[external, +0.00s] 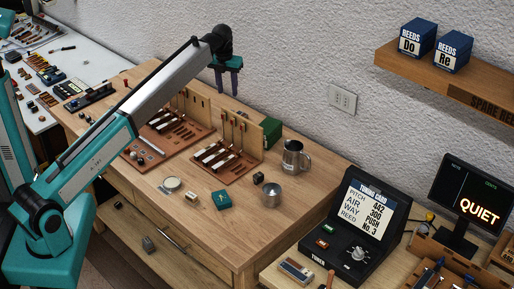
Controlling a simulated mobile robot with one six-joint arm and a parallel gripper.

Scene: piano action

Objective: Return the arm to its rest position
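My arm (150,98) reaches from the lower left up and across the wooden workbench (225,238). My gripper (228,85) hangs from the arm's end, pointing down, high above the back of the bench near the wall. Its two dark fingers stand apart with nothing visible between them. The gripper is well clear of the bench top.
Under the arm are two brown boards of piano action parts, the right one (225,162) fully in view. A tuning case (352,225) and a monitor (472,200) are at right.

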